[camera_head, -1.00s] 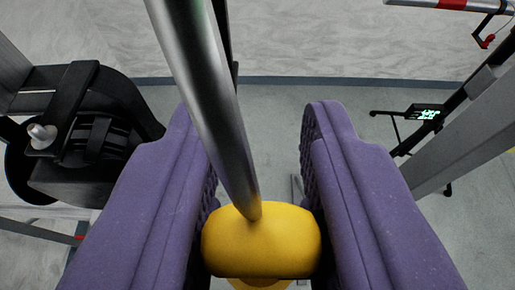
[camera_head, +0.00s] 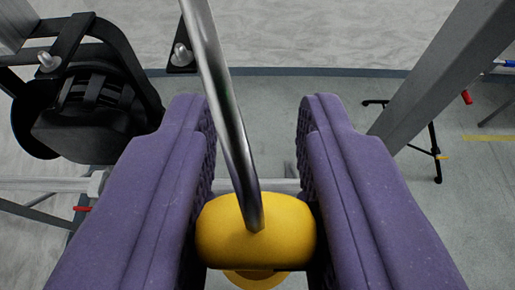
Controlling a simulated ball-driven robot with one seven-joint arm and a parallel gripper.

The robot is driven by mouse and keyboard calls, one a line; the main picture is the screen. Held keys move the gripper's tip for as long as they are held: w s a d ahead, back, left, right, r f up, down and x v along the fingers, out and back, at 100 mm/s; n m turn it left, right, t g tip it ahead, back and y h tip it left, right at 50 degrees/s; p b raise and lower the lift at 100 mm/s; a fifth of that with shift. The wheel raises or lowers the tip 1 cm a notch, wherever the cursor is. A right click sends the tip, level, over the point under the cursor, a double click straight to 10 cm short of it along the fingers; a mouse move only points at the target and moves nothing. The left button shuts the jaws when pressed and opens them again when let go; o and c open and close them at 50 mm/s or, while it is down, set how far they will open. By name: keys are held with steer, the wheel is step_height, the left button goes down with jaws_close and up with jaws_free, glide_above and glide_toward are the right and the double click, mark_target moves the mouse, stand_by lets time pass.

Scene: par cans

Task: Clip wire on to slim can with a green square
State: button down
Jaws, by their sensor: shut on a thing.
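My gripper (camera_head: 254,120) has two purple padded fingers, shut on a yellow piece (camera_head: 255,232) held low between them. A bare metal rod or wire (camera_head: 228,110) rises from the yellow piece, bending up and out of the top of the picture. I take the yellow piece and metal part for the wire's clip. A black can-shaped lamp (camera_head: 85,115) with a black bracket is at the upper left, beyond the left finger and apart from the clip. I cannot tell whether it is the slim can. No green square shows.
A thick grey beam (camera_head: 440,75) slants across the upper right. A thin pale bar (camera_head: 50,184) runs behind the fingers at left. A black stand (camera_head: 436,155) is on the grey floor at right. Open floor shows between the fingers.

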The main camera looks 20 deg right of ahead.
steer(key=shift+f+b, duration=0.95)
steer(key=shift+w, duration=0.1)
steer(key=shift+w+a+b, duration=0.15)
steer(key=shift+b, duration=0.15)
steer(key=b, duration=1.7)
glide_above(58, 52)
steer(key=shift+f, duration=0.2)
stand_by(0.9)
steer(key=shift+f+b, duration=0.85)
steer(key=shift+b, duration=0.45)
stand_by(1.6)
